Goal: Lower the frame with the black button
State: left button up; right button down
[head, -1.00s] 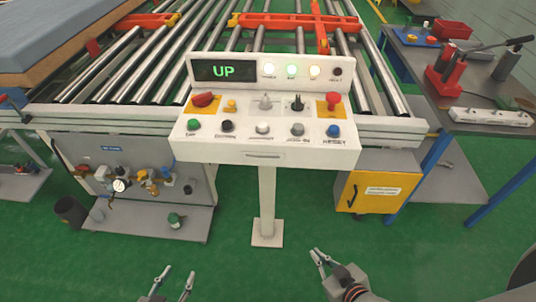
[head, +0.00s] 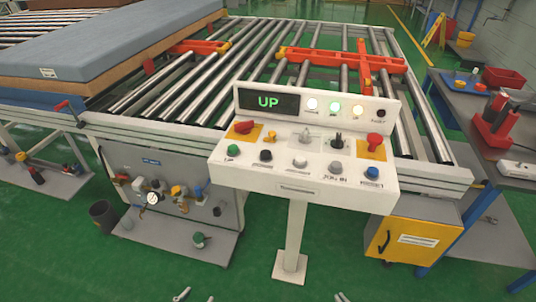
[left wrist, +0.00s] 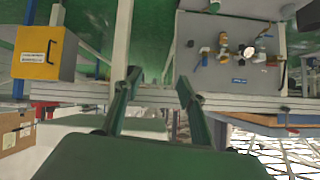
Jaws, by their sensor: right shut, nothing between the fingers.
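A white control box (head: 300,185) stands on a post, and its display (head: 268,102) shows UP in green. The black button (head: 265,156) is in its front row, right of the green button (head: 233,150). The orange frame (head: 340,58) lies among the conveyor rollers behind the box. My left gripper (head: 195,297) is at the bottom edge of the head view, well below the panel and mostly cut off. In the left wrist view its fingers (left wrist: 158,84) are apart and empty. My right gripper (head: 340,297) barely shows at the bottom edge, shut and touching nothing.
A blue-grey mattress (head: 120,42) lies at the upper left. A yellow cabinet (head: 405,240) stands under the conveyor at right, with a workbench (head: 490,90) beyond it. A grey valve panel (head: 170,225) is at left. Green floor is clear around the post.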

dwell(0.4)
pick_arm(q)
jog(key=c, duration=0.6)
jog(key=shift+n+t, duration=0.3)
jog(key=w+d+r, duration=0.1)
jog(key=w+r, duration=0.1)
jog(key=w+d+r, duration=0.2)
jog(key=w, duration=0.1)
jog(key=w+d+r, duration=0.1)
jog(key=w+r, duration=0.1)
jog(key=shift+w+d+r, duration=0.2)
jog(key=shift+w+d, duration=0.15)
jog(key=shift+d, duration=0.05)
grip_shut()
jog(key=w+d+r, duration=0.3)
jog(key=w+r, duration=0.1)
jog(key=r, duration=0.6)
jog(key=w+d+r+n+t+p, duration=0.1)
jog(key=w+d+r, duration=0.3)
jog(key=r, duration=0.6)
jog(key=w+d+r+t+p, duration=0.1)
jog(key=w+d+r, duration=0.3)
jog(key=r, duration=0.6)
jog(key=shift+w+r+n+h, duration=0.3)
jog(key=shift+w, duration=0.3)
